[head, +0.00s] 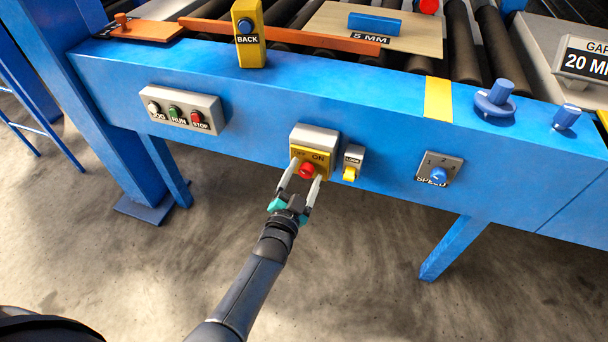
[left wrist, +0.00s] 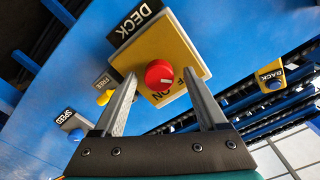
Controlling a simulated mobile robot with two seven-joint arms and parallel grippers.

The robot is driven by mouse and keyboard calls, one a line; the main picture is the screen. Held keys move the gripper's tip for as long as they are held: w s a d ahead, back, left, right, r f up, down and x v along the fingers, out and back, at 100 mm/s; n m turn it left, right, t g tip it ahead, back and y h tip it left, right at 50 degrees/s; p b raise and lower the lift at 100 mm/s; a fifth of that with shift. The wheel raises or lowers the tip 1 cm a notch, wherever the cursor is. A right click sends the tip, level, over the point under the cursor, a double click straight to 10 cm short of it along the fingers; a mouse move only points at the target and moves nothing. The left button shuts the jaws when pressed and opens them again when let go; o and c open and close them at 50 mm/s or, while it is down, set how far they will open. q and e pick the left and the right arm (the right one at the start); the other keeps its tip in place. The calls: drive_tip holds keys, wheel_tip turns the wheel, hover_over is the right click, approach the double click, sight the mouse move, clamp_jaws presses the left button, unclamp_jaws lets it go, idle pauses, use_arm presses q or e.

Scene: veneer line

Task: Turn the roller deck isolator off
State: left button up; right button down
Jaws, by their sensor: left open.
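The roller deck isolator is a grey box with a yellow plate (head: 319,157) marked OFF and ON and a round red knob (head: 306,171). In the left wrist view the red knob (left wrist: 159,74) carries a short white mark, and a black DECK label (left wrist: 140,22) sits by the yellow plate (left wrist: 150,52). The mark's exact setting is hard to tell. My left gripper (head: 305,174) is open, with one finger on each side of the knob. In the wrist view (left wrist: 158,78) gaps show between knob and fingers. My right gripper is not in view.
A small yellow switch (head: 350,173) sits just right of the isolator. A SPEED dial (head: 439,175) is farther right, and a push-button box (head: 184,110) is left. A yellow BACK button post (head: 249,35) stands above. The floor below the blue beam is mostly clear.

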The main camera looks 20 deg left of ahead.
use_arm(q)
drive_tip(key=shift+s, duration=0.15)
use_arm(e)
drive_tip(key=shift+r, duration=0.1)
use_arm(q)
drive_tip(key=shift+s, duration=0.2)
drive_tip(key=s+p, duration=0.4)
drive_tip(key=s, duration=1)
drive_tip(key=shift+s+a, duration=0.25)
drive_tip(key=shift+s, duration=0.05)
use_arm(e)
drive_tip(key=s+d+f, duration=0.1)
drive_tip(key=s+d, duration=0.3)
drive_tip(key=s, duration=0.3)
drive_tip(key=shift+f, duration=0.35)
